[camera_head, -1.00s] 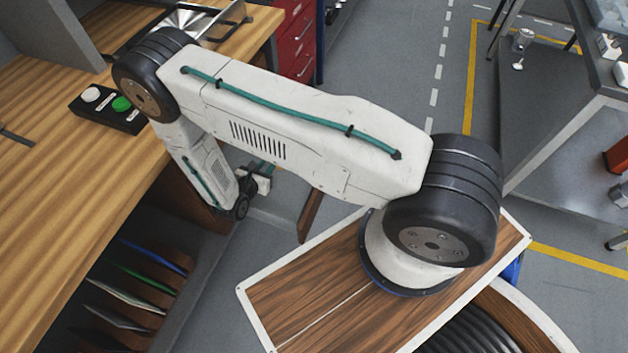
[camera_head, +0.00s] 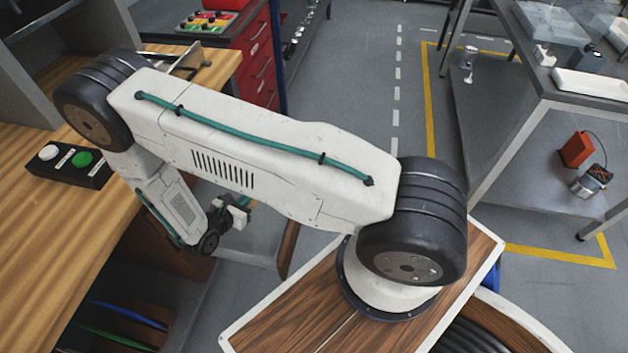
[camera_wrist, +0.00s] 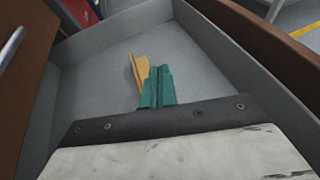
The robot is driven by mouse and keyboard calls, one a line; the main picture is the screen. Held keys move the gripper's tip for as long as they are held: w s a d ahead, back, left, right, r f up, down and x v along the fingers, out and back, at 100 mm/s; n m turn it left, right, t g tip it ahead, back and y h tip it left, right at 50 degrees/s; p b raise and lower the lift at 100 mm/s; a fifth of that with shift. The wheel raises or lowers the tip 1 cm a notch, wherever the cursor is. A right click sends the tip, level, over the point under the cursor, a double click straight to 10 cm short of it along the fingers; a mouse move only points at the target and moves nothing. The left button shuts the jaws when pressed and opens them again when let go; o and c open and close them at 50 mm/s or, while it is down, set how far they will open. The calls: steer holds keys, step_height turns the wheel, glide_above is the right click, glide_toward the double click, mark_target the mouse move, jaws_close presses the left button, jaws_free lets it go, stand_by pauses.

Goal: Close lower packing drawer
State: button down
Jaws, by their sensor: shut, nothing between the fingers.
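The lower packing drawer stands pulled out under the wooden bench. Its brown front panel (camera_head: 289,249) shows edge-on in the head view, beyond my forearm. In the wrist view its grey floor (camera_wrist: 100,88) and grey walls fill the middle, with a brown panel (camera_wrist: 270,36) along the right. My gripper (camera_wrist: 157,72) has teal fingers that are shut and empty, over the drawer's inside. It shows small and partly hidden in the head view (camera_head: 243,201). A yellow piece (camera_wrist: 139,74) shows beside the fingers; I cannot tell whether it touches them.
A brown front with a metal handle (camera_wrist: 12,46) stands at the left of the wrist view. The wooden bench (camera_head: 90,240) carries a box with white and green buttons (camera_head: 68,165). Grey floor lies clear beyond the drawer. A metal table (camera_head: 575,90) stands at right.

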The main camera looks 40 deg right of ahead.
steer(key=s+d+r+m+g+y, duration=0.1)
steer(key=s+r+m+g+y, duration=0.3)
steer(key=r, duration=0.8)
steer(key=s+d+r+m+g+y, duration=0.1)
steer(key=s+d+r+m+g, duration=0.1)
steer(key=s+r+m, duration=0.75)
steer(key=s+d+r+m+g+y, duration=0.1)
steer(key=r+m+g+y, duration=0.2)
steer(key=r, duration=1.1)
steer(key=s+d+r+m+t+y, duration=0.1)
steer(key=s+r+m+t+y, duration=0.4)
steer(key=s+r, duration=0.7)
steer(key=w+d+f+m+g+y, duration=0.2)
steer(key=w+d+f+m+y, duration=0.2)
steer(key=d+f+m, duration=0.3)
steer(key=w+d+f+m+g+y, duration=0.2)
steer(key=w+d+f+m+y, duration=0.4)
steer(key=f, duration=0.4)
steer(key=d+f+m+t, duration=0.6)
steer(key=f, duration=0.5)
steer(key=d+f+m+t, duration=0.5)
steer(key=f, duration=0.5)
steer(key=d+f+m+t, duration=0.6)
steer(key=f, duration=0.5)
steer(key=x, duration=1.4)
steer(key=shift+w+r, duration=0.15)
steer(key=shift+r, duration=0.3)
